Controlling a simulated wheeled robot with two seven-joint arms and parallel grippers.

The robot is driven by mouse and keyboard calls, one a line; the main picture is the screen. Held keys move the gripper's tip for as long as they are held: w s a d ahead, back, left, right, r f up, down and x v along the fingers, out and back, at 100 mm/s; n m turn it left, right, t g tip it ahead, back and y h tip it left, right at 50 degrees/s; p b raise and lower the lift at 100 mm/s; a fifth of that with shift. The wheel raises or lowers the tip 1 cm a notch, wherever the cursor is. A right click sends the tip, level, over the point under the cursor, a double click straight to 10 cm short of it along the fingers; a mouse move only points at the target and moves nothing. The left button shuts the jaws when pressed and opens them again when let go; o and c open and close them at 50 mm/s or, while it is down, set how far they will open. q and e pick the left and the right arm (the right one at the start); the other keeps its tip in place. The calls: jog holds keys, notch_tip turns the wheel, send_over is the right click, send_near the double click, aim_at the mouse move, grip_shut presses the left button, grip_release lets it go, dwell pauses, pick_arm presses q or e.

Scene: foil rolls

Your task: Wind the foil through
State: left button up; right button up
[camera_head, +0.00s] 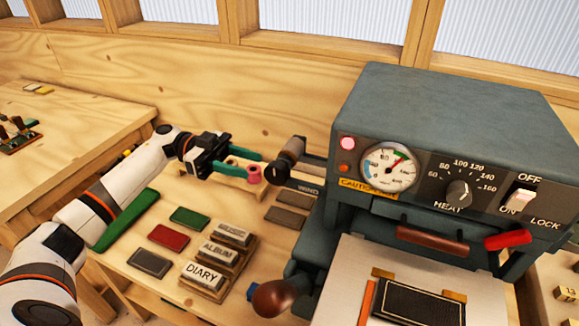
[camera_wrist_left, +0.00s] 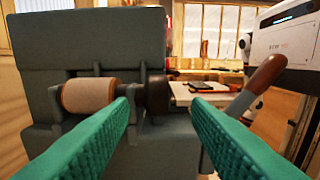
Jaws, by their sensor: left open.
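The blue-grey foil press (camera_head: 450,105) fills the right of the head view. On its left side sit a brownish roll (camera_head: 296,146) and a dark round knob (camera_head: 277,173) near a WIND label (camera_head: 308,189). My right gripper is out of view.
A wooden rack with pink spools (camera_head: 254,175) stands below my left fingers. Labelled blocks (camera_head: 205,272) and coloured pads (camera_head: 168,237) lie on the bench. A brown-handled lever (camera_head: 275,297) juts from the press's front left; it rises right of my fingers in the wrist view (camera_wrist_left: 265,75).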

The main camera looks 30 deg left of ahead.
aim_at(288, 174)
pick_arm(q)
jog(key=d+p, duration=0.1)
jog(key=d, duration=0.2)
jog(key=d+p, duration=0.1)
jog(key=d, duration=0.2)
jog(key=shift+w+r, duration=0.2)
jog(key=d+p, duration=0.1)
jog(key=d, duration=0.2)
jog(key=shift+w+d+f, duration=0.1)
jog(key=shift+d+f, duration=0.05)
jog(key=shift+d, duration=0.05)
jog(key=shift+d+f, duration=0.1)
jog(key=shift+d, duration=0.05)
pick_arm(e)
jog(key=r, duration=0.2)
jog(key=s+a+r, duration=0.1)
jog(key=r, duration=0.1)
pick_arm(q)
jog(key=shift+w, duration=0.1)
jog(key=shift+c, duration=0.4)
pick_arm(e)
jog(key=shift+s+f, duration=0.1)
pick_arm(q)
grip_shut()
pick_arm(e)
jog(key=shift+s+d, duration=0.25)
